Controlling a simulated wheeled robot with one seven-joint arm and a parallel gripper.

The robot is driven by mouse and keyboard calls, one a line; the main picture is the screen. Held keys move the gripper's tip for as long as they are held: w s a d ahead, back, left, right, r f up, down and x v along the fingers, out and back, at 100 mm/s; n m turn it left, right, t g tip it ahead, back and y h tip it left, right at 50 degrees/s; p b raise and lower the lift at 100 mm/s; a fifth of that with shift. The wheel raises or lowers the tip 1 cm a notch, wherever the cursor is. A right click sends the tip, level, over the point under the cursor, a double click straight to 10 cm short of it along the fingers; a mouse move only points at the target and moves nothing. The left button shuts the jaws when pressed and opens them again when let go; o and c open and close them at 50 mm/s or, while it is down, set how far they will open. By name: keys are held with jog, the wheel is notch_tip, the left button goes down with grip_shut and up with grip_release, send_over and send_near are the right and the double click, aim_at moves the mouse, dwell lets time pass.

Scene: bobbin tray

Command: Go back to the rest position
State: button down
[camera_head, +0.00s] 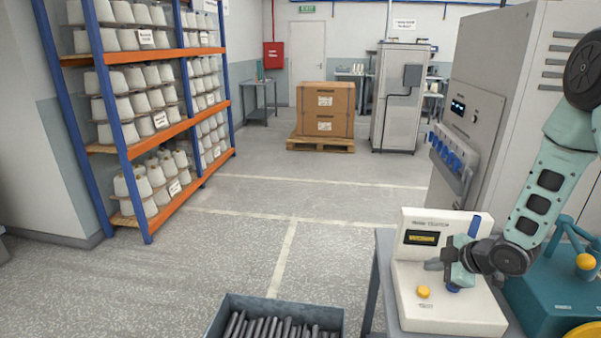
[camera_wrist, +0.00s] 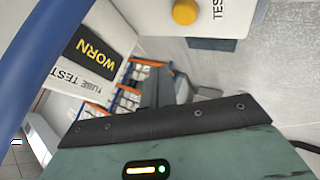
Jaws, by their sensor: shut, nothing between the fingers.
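My gripper (camera_head: 436,265) is at the white tube tester (camera_head: 450,318), in front of its upright panel and above its base. It is shut with nothing between its fingers; the wrist view shows its dark front edge and green body (camera_wrist: 165,150). A blue tube (camera_head: 474,226) shows upright at the tester, partly hidden behind my gripper and wrist. It looms large at the left of the wrist view (camera_wrist: 40,60). The tester's display (camera_wrist: 92,52) reads WORN in yellow. A yellow button (camera_head: 424,291) sits on the base.
A grey bin (camera_head: 228,302) of dark tubes stands at the bottom centre. A teal device (camera_head: 535,300) stands right of the tester, close to my arm. A grey machine (camera_head: 470,110) with blue tubes is behind. Shelving (camera_head: 165,52) with cones is at left. The middle floor is clear.

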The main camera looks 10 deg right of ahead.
jog(key=s+a+r+m+g+h, duration=0.1)
jog(key=s+a+r, duration=0.25)
jog(key=a, duration=0.25)
jog(key=s+a+r+m+g, duration=0.2)
jog(key=a+r, duration=0.2)
jog(key=a, duration=0.2)
jog(key=s+a+r+m+g+h, duration=0.1)
jog(key=s+a+r, duration=0.2)
jog(key=a, duration=0.4)
jog(key=s+a+r+m+g, duration=0.1)
jog(key=s+a+r+g, duration=0.1)
jog(key=s, duration=0.8)
jog(key=s+a+r+m+g+h+b, duration=0.1)
jog(key=s+a+r, duration=0.3)
jog(key=s, duration=0.7)
jog(key=shift+s+a+g, duration=0.2)
jog(key=shift+a+g, duration=0.4)
jog(key=shift+a, duration=0.1)
jog(key=shift+r, duration=0.1)
